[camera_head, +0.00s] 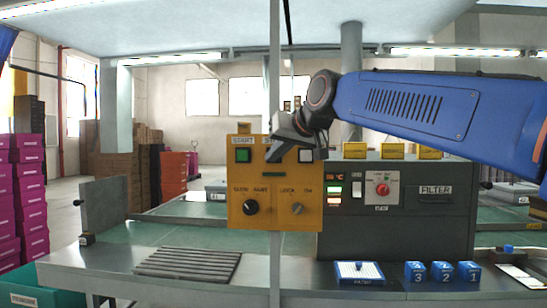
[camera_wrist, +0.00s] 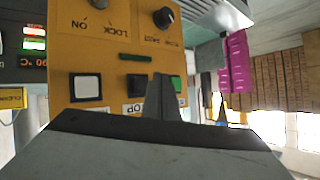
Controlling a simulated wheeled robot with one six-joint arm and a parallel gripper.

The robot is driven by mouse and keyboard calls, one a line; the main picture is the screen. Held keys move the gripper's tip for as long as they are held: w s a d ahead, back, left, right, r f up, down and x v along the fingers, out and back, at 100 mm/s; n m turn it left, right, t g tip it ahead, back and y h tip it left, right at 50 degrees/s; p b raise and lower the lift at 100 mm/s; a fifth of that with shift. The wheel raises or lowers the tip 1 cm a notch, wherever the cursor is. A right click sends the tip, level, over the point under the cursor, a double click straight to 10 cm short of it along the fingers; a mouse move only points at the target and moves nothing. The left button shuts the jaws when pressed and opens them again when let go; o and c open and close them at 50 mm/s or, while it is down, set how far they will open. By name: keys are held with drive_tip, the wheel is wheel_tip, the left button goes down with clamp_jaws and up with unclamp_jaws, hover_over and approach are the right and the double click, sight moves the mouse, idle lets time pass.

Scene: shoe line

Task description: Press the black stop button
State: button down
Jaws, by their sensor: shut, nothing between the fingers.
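The yellow control panel (camera_head: 275,218) stands in the middle of the head view, and my gripper (camera_head: 276,154) is in front of its upper button row. The gripper is shut and empty. The black stop button (camera_wrist: 137,85) shows partly in the wrist view, just left of my shut fingertips (camera_wrist: 165,78); the gripper hides it in the head view. The green start button (camera_head: 243,155) is left of the gripper; it also shows in the wrist view (camera_wrist: 177,84), right of the fingers. I cannot tell whether the fingertips touch the panel.
A white button (camera_wrist: 86,87) is on the other side of the stop button. A black rotary knob (camera_head: 250,207) and a key switch (camera_head: 297,209) sit lower on the panel. A dark machine cabinet (camera_head: 398,238) stands behind, and blue numbered blocks (camera_head: 442,272) lie on the bench.

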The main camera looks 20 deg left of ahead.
drive_tip(key=shift+s+d, duration=0.15)
drive_tip(key=shift+s, duration=0.4)
drive_tip(key=shift+s+d, duration=0.15)
drive_tip(key=shift+s, duration=0.4)
drive_tip(key=s+d+f+m+h, duration=0.1)
drive_tip(key=s+d+f+h, duration=0.1)
drive_tip(key=d+f, duration=0.75)
drive_tip(key=s+d+f+m+h, duration=0.2)
drive_tip(key=d+f, duration=0.2)
drive_tip(key=d, duration=1)
drive_tip(key=s+d+f+m+h, duration=0.1)
drive_tip(key=s+d+f+h, duration=0.1)
drive_tip(key=d+f, duration=0.65)
drive_tip(key=s+d+f+m+g+h, duration=0.3)
drive_tip(key=s+d+f, duration=1.8)
drive_tip(key=s+f, duration=0.1)
drive_tip(key=shift+d+f+m+h, duration=0.3)
drive_tip(key=shift+d+f, duration=0.1)
drive_tip(key=shift+f, duration=0.25)
